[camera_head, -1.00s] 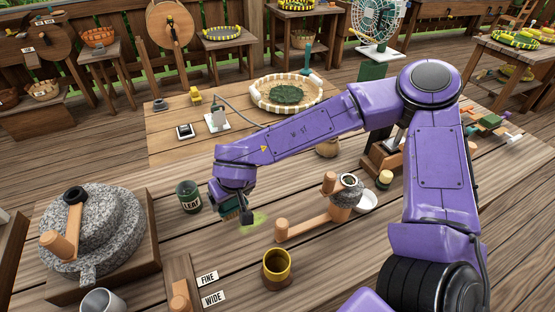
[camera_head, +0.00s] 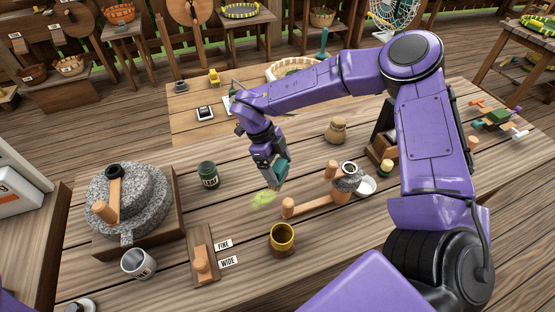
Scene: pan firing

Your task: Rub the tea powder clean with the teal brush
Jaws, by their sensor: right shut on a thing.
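Only a little of the brush shows beside the dark fingers. Whether its bristles touch the table I cannot tell. My left gripper is not in view.
The green leaf jar (camera_head: 208,175) stands left of the powder, and the yellow-brown cup (camera_head: 282,238) in front. A large stone grinder (camera_head: 135,200) sits at the left.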

